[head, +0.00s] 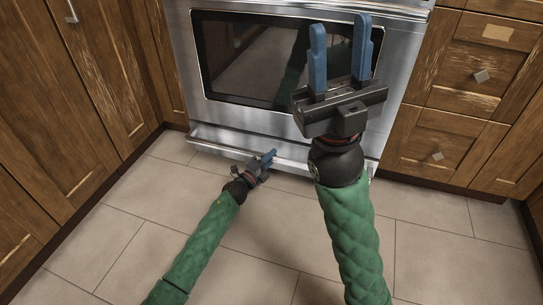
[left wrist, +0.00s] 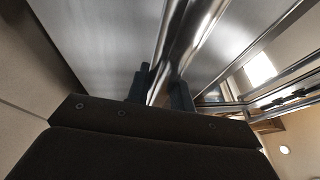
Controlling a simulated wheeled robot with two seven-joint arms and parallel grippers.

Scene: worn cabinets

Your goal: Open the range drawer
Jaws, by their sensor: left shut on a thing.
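The range drawer (head: 222,136) is the low steel front under the oven door, with a long bar handle (head: 215,148) across it. My left gripper (head: 269,157) is low at this handle, near the middle of the drawer. In the left wrist view its fingers (left wrist: 160,90) stand on either side of the shiny handle bar (left wrist: 172,55), shut on it. Whether the drawer is out at all is hard to tell. My right gripper (head: 340,55) is raised in front of the oven door, its two blue fingers apart and empty, touching nothing visible.
The oven door (head: 240,110) with its dark window is above the drawer and looks closed. Worn wooden cabinets stand on the left (head: 95,75) and right (head: 455,85). The tiled floor (head: 270,225) in front of the range is clear apart from my arms.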

